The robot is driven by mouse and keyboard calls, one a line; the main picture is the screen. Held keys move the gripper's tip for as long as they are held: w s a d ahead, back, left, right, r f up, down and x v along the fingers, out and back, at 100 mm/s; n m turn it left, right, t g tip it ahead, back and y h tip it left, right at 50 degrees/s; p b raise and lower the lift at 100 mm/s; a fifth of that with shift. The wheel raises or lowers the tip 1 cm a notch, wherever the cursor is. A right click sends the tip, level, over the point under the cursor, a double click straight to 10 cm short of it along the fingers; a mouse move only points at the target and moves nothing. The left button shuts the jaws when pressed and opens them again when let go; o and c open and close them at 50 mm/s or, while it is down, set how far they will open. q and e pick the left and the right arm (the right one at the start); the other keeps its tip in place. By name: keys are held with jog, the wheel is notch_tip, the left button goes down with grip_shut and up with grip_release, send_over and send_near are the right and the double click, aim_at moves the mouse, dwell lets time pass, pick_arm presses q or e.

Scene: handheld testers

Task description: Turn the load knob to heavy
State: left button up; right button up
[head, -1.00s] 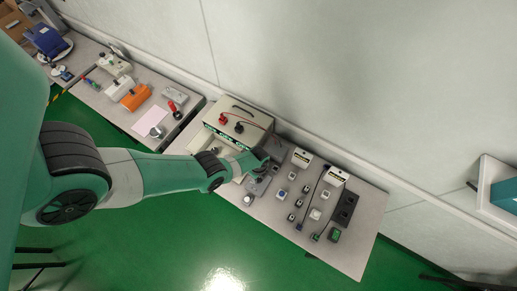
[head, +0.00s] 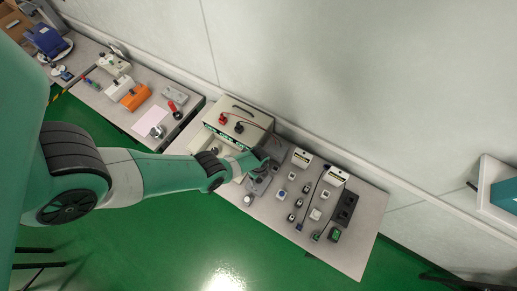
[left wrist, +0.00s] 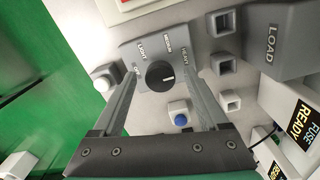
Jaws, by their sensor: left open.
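The load knob (left wrist: 160,76) is a round black dial on a grey box (left wrist: 140,52) in the left wrist view. OFF, LIGHT, MEDIUM and HEAVY are printed around it. Its short white mark points right, toward the HEAVY side. A grey block (left wrist: 268,42) beside it reads LOAD. My left gripper (left wrist: 162,78) is open, with one finger on each side of the knob; I cannot tell whether either touches it. In the head view, my left gripper (head: 262,164) is over the bench and hides the knob. My right gripper is not in view.
A cream tester (head: 236,116) with red and black leads stands behind my arm. Several small switches stand on the bench (head: 352,250) to the right.

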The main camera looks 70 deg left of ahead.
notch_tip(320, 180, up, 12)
jog(key=p, duration=1.1)
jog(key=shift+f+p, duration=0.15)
jog(key=shift+p, duration=0.15)
